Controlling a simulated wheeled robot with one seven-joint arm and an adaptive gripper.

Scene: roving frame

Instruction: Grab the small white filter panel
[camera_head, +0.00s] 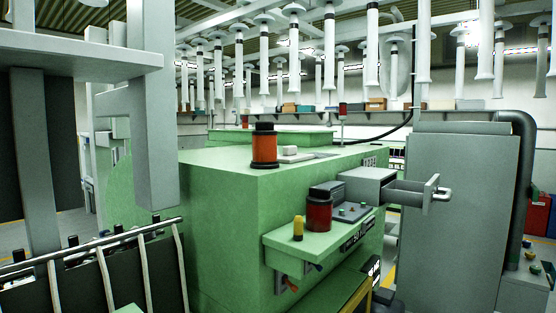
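A small white flat piece (289,151) lies on top of the green machine (215,185), just right of an orange cylinder with a black cap (264,146). It may be the filter panel, but it is too small to tell for sure. It sits near a flat grey area on the machine top, and nothing is seen holding it. My gripper is not seen in this view.
A green shelf (285,241) juts from the machine's front, bearing a red and black canister (320,208) and a yellow piece (298,228). A grey box with a handle (367,187) sticks out right. A grey cabinet (455,215) and black-slatted railing (85,275) flank the machine.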

